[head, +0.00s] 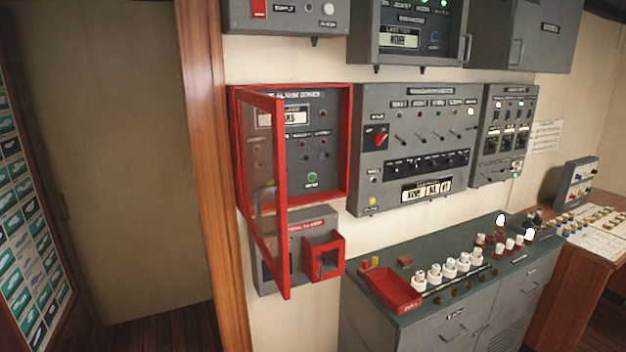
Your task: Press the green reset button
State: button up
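A green button (312,178) sits low on a grey alarm panel (330,120) on the wall, with a small label under it. The panel has a red surround, and its red-framed door (280,200) is swung open toward me, with a handle on it. The door covers the left part of the panel, and some of the panel shows through it. The green button is in plain sight, right of the door's edge. My gripper is not in view.
A grey box with a red hood (325,258) hangs below the panel. A switch panel (420,110) is to the right. A cabinet (440,320) below carries a red tray (395,290) and several white fittings. A wooden door post (205,150) stands at left.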

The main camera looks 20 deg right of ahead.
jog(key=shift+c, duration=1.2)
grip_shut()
